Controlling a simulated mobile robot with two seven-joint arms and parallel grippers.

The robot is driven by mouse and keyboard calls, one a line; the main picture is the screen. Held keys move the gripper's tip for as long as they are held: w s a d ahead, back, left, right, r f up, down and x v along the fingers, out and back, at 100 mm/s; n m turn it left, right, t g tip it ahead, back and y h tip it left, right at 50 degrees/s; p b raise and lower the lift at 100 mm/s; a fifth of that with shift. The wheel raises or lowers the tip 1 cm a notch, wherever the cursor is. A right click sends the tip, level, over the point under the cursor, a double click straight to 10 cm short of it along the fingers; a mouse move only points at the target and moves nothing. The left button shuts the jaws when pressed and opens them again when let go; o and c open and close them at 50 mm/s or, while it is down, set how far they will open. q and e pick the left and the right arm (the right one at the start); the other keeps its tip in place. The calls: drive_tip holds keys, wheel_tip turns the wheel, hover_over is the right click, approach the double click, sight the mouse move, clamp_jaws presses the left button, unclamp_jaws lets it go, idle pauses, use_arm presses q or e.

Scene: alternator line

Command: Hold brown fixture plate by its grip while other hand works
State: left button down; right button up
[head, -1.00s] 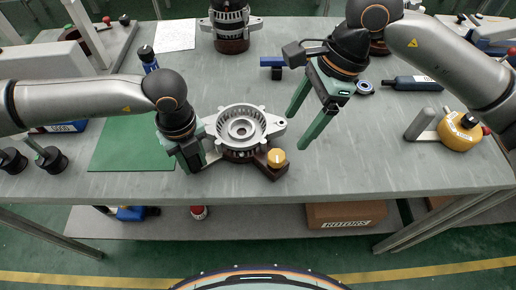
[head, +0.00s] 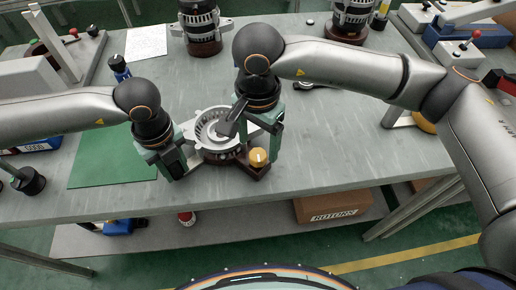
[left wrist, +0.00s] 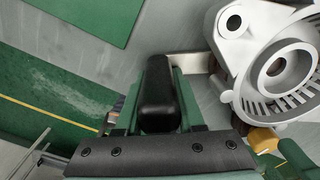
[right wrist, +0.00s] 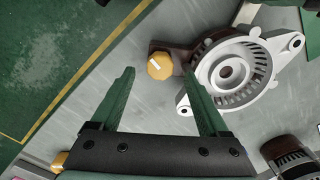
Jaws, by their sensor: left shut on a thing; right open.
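The brown fixture plate (head: 256,171) lies near the front edge of the bench, with a yellow knob (head: 258,157) on its right corner. A silver slotted housing (head: 209,147) sits on it and hides most of it. My left gripper (head: 175,168) is at the plate's left side. In the left wrist view its fingers are shut on the plate's black grip (left wrist: 158,95). My right gripper (head: 262,142) is just above the housing's right side, open and empty. In the right wrist view the yellow knob (right wrist: 160,66) shows beyond and between its fingertips.
A green mat (head: 105,165) lies left of the fixture. Black-and-silver alternators (head: 200,30) stand at the back, near a white sheet (head: 146,41). A box marked ROTORS (head: 333,207) is on the lower shelf. The bench right of the fixture is clear.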

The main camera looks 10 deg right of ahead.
sight(258, 154)
drive_tip(key=shift+f, duration=1.7)
clamp_jaws()
